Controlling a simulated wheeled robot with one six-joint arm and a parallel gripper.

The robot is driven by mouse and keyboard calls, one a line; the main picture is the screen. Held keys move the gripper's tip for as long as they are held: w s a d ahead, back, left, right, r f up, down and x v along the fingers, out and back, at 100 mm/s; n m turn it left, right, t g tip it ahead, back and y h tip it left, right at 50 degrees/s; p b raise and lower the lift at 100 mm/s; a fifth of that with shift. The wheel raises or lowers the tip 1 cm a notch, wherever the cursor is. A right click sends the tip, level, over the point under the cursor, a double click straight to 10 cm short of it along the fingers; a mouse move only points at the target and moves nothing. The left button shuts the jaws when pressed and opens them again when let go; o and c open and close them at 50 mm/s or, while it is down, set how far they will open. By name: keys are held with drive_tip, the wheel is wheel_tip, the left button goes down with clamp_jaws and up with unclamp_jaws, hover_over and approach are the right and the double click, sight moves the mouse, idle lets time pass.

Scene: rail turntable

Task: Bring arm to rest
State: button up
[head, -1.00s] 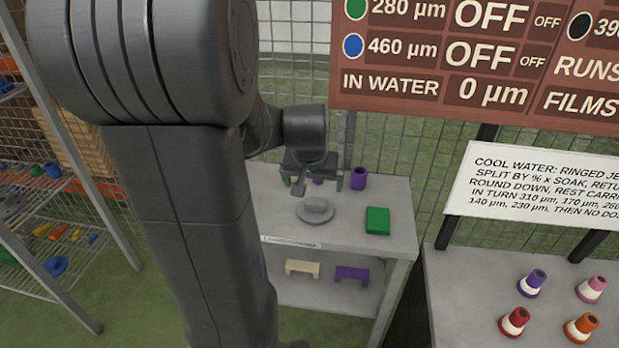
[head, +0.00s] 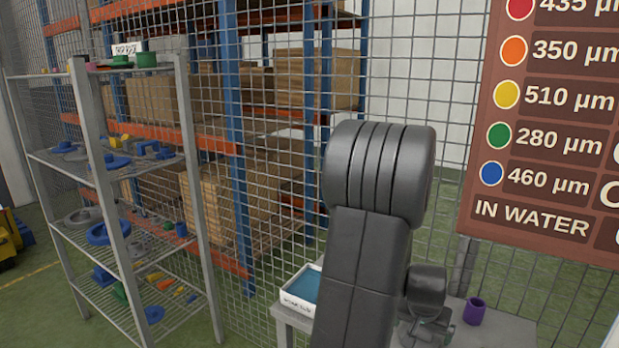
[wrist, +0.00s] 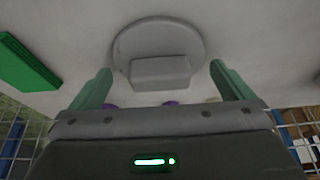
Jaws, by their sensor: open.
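My arm is folded at the middle right of the head view, and my gripper (head: 422,330) is partly visible low behind it, near the grey table (head: 512,328). In the wrist view my gripper (wrist: 161,84) has its two green fingers wide apart with nothing between them. A grey round disc with a block-shaped handle (wrist: 160,50) lies on the table beyond the fingertips, apart from them. The disc is hidden in the head view.
A purple cup (head: 474,311) stands on the table. A green block (wrist: 28,60) lies at the left in the wrist view. A white tray with blue inside (head: 302,289) is left of my arm. A grey shelf rack (head: 190,150) stands left; mesh fencing runs behind.

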drive_tip(key=shift+f, duration=0.35)
drive_tip(key=shift+r, duration=0.3)
drive_tip(key=shift+r, duration=0.1)
